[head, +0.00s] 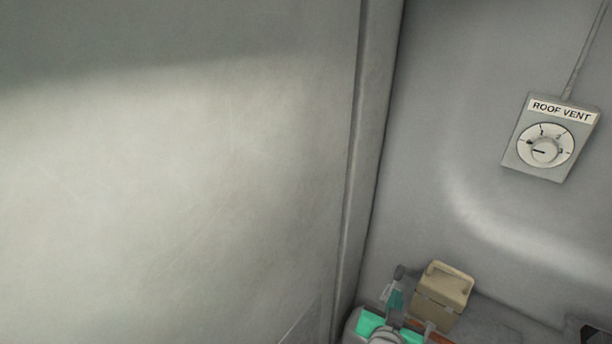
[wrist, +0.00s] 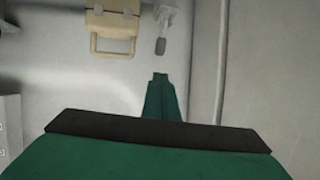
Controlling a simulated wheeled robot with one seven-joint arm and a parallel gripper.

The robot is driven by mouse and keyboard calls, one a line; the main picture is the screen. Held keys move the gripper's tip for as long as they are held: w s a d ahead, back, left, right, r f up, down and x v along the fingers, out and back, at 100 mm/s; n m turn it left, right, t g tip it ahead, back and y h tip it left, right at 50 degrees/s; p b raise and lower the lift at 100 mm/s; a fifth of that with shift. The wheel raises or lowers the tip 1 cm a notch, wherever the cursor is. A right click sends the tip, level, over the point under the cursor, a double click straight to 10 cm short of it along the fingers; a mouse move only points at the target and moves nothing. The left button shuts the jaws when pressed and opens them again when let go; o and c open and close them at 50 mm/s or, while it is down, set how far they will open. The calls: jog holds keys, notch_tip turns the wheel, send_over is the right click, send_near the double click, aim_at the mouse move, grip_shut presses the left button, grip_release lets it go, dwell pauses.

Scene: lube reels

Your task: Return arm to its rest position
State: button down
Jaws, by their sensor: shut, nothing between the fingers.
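My gripper shows in the wrist view (wrist: 160,78) as a green body with a black band and narrow green fingers brought together. It is shut and holds nothing. In the head view, green parts that look like my arm and gripper are low at the bottom edge, partly cut off. A dark-tipped grey piece (wrist: 160,46) appears just beyond the fingertips in the wrist view, with a visible gap between them. In the head view, a dark tip (head: 399,272) stands above the green parts. I cannot tell its distance from my gripper.
A tan box with a handle (head: 441,292) stands beside my arm, also in the wrist view (wrist: 114,32). A ROOF VENT dial box (head: 548,138) is on the right wall. A large pale panel (head: 170,180) fills the left. The upper space is clear.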

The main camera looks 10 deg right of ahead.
jog(key=s+a+f+n+t+y, duration=0.1)
jog(key=s+a+f+n+y, duration=0.1)
jog(key=s+a+f, duration=0.6)
jog(key=s+a+f+n+t+y, duration=0.2)
jog(key=a+f+n, duration=0.15)
jog(key=a, duration=0.85)
jog(key=s+a+r+n+y, duration=0.1)
jog(key=s+a+y, duration=0.1)
jog(key=s+a, duration=0.3)
jog(key=s+a+r+n+t+y, duration=0.1)
jog(key=s+a, duration=0.5)
jog(key=s, duration=0.7)
jog(key=shift+r+n+t+y, duration=0.3)
jog(key=shift+r+n+y, duration=0.05)
jog(key=shift+n+y, duration=0.15)
